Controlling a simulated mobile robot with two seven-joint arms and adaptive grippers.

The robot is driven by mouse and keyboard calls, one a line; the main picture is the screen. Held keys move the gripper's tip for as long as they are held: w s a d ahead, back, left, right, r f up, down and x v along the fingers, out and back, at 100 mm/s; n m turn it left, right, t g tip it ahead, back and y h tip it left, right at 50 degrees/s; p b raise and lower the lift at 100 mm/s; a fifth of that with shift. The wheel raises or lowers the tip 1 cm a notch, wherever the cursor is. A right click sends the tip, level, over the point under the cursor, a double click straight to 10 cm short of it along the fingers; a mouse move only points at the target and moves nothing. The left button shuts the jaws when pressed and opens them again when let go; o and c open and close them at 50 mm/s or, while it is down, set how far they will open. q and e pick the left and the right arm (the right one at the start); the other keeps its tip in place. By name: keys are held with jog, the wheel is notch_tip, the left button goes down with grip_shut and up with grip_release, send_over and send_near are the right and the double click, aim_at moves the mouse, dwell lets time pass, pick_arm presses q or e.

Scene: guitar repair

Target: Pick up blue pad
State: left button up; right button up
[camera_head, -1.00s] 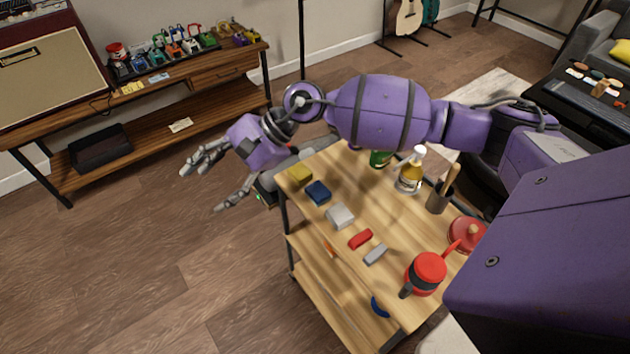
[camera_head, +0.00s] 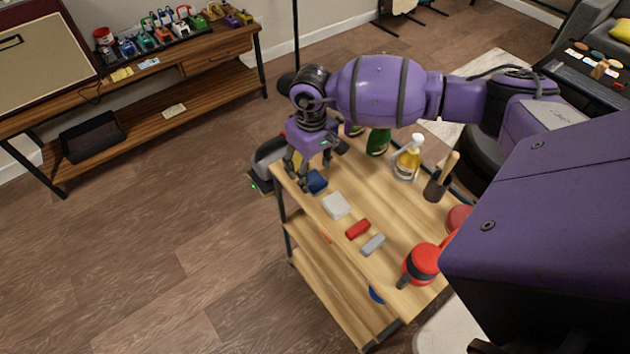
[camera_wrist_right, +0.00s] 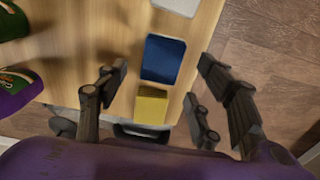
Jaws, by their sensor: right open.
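The blue pad (camera_head: 317,182) lies flat near the far left end of the wooden cart top. In the right wrist view the blue pad (camera_wrist_right: 163,58) shows whole, between a white block and a yellow pad (camera_wrist_right: 151,104). My right gripper (camera_head: 301,176) points down over that cart end, just left of the blue pad. In the wrist view the right gripper (camera_wrist_right: 165,78) is open and empty, its fingers spread to either side of the yellow and blue pads. The yellow pad is hidden by the gripper in the head view. My left gripper is not in view.
A white block (camera_head: 336,205), a red block (camera_head: 358,229) and a grey block (camera_head: 373,245) lie in a row on the cart top (camera_head: 385,210). A green bottle (camera_head: 378,142), a spray bottle (camera_head: 407,160), a brush cup (camera_head: 437,187) and red containers (camera_head: 424,262) stand behind and right.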

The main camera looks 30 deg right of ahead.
aim_at(312, 178)
notch_tip(312, 178, down, 2)
jog(key=shift+f, duration=0.5)
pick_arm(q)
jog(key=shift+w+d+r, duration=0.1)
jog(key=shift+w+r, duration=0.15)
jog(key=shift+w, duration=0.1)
pick_arm(e)
jog(key=shift+c, duration=0.5)
jog(key=c, duration=0.9)
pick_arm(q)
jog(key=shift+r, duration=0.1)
pick_arm(e)
jog(key=shift+r, duration=0.1)
